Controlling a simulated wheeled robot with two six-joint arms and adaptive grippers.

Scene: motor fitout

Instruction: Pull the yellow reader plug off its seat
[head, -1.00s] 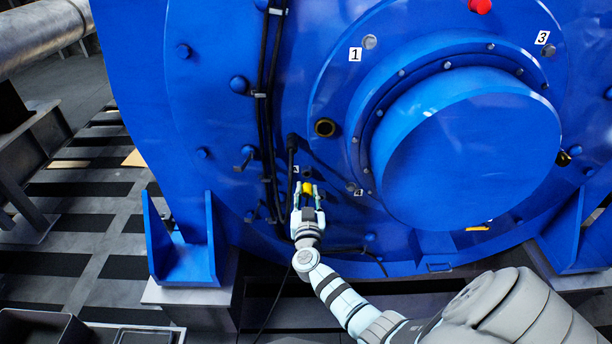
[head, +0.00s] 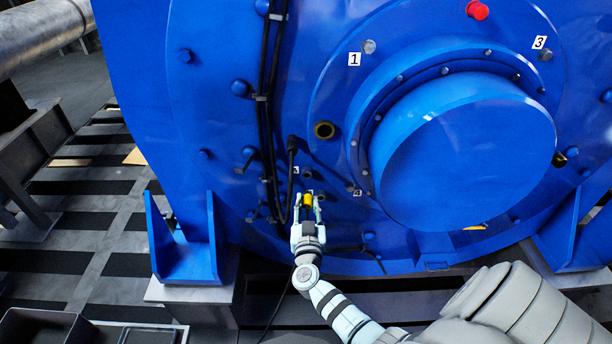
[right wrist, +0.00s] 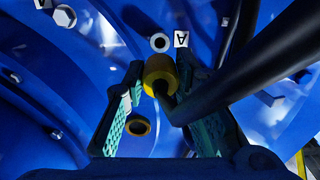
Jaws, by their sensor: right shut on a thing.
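The yellow reader plug (head: 308,199) is between the fingers of my right gripper (head: 307,205), in front of the blue motor face. In the right wrist view the yellow plug (right wrist: 159,72) sits between the two green-padded fingers (right wrist: 162,85), with a thick black cable bending off its near end to the right. An open round port (right wrist: 160,42) shows just beyond the plug, beside a label "A" (right wrist: 181,39). The plug looks apart from the motor face; which port is its seat I cannot tell for certain. My left gripper is not in view.
Black cables (head: 264,110) run down the blue motor (head: 220,130) left of my gripper. A brass-ringed hole (head: 324,130) lies above, and the big blue round cover (head: 465,155) juts out to the right. A red knob (head: 477,10) is at the top.

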